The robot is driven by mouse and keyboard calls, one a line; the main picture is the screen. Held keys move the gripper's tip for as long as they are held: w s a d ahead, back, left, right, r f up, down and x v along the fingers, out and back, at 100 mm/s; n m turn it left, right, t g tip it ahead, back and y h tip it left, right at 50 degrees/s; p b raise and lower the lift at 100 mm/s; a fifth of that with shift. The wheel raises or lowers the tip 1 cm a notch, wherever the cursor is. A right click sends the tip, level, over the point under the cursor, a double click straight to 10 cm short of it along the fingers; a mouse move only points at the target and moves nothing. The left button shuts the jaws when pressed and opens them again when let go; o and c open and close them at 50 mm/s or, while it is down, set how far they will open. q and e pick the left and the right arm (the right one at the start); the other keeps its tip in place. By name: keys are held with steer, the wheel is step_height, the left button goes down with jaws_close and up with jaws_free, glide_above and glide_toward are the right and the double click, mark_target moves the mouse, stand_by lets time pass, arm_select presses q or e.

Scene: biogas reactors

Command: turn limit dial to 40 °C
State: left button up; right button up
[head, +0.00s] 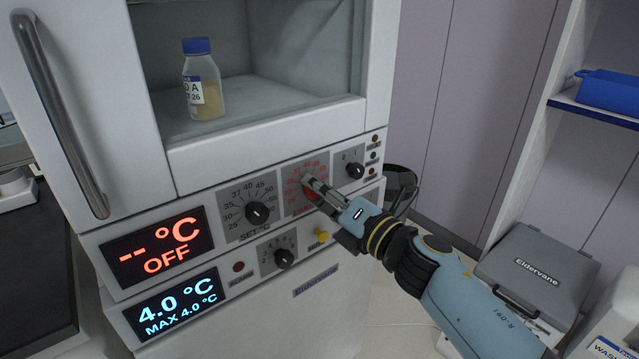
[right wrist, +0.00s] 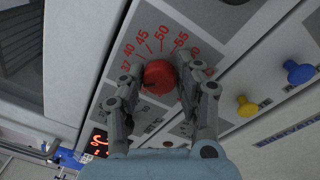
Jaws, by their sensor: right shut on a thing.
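The red limit dial (right wrist: 158,77) sits on a grey plate with red numbers; 37, 40, 45, 50 and 55 are readable in the right wrist view. My right gripper (right wrist: 157,84) is shut on it, one finger on each side. In the head view the right gripper (head: 309,186) covers most of the dial, and only a bit of red shows beneath it. I cannot tell which number the dial points to. My left gripper is not in view.
The black set dial (head: 256,213) is left of the limit dial, a small black switch (head: 355,170) right. Below are another black knob (head: 284,258) and a yellow knob (head: 321,236). The red display (head: 158,246) reads "-- °C OFF". A blue-capped bottle (head: 204,82) stands inside the cabinet.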

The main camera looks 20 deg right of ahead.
steer(key=shift+f+m+p, duration=0.15)
steer(key=shift+m+p, duration=1.85)
steer(key=shift+m, duration=2.5)
steer(key=shift+f, duration=0.1)
steer(key=o, duration=1.2)
steer(key=shift+c, duration=0.2)
steer(key=shift+s, duration=0.15)
steer(key=v, duration=1.1)
steer(key=shift+s, duration=0.45)
